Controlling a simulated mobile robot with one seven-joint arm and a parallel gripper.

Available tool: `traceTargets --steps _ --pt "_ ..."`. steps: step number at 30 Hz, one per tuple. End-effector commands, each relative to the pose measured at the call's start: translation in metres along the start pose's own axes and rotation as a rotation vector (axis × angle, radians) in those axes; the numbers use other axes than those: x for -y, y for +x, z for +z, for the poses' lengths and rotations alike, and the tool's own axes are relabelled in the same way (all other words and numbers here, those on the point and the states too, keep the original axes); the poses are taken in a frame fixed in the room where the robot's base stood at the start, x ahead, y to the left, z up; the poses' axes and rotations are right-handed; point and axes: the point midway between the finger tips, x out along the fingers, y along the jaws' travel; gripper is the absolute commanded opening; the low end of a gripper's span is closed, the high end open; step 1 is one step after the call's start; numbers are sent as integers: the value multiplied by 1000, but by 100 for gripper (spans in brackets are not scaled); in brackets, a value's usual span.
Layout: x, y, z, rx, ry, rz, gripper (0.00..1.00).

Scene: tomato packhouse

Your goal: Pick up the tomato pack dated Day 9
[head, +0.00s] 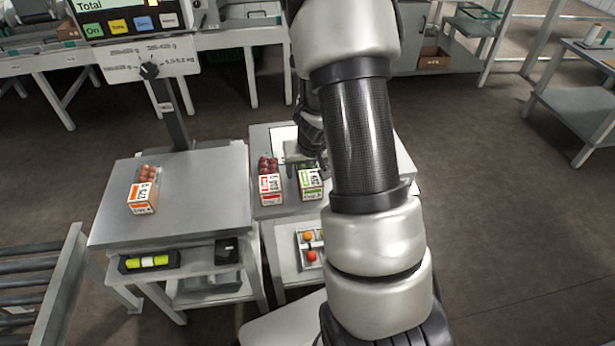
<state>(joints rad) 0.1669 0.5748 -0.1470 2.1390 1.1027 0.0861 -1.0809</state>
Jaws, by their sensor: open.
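Three tomato packs with printed labels are in the head view; the day numbers are too small to read. An orange-labelled pack (143,197) sits on the left metal table's top. A red-labelled pack (270,189) and a green-labelled pack (310,184) stand side by side on the middle table. My gripper (308,161) is open, just behind and above the red and green packs, nearest the green one. It is partly hidden by my arm. I cannot tell whether its fingers touch a pack.
The left weighing table (200,205) is mostly clear and has a sign post and display behind it. A roller conveyor (40,285) is at lower left. The floor at right is open.

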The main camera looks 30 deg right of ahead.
Motion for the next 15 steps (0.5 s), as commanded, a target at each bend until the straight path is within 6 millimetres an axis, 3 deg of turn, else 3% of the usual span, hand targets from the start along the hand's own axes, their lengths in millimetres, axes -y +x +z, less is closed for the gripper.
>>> traceTargets --steps 8,15 --pt "0 5 0 0 1 -1 69" --pt "0 5 0 0 1 -1 32"
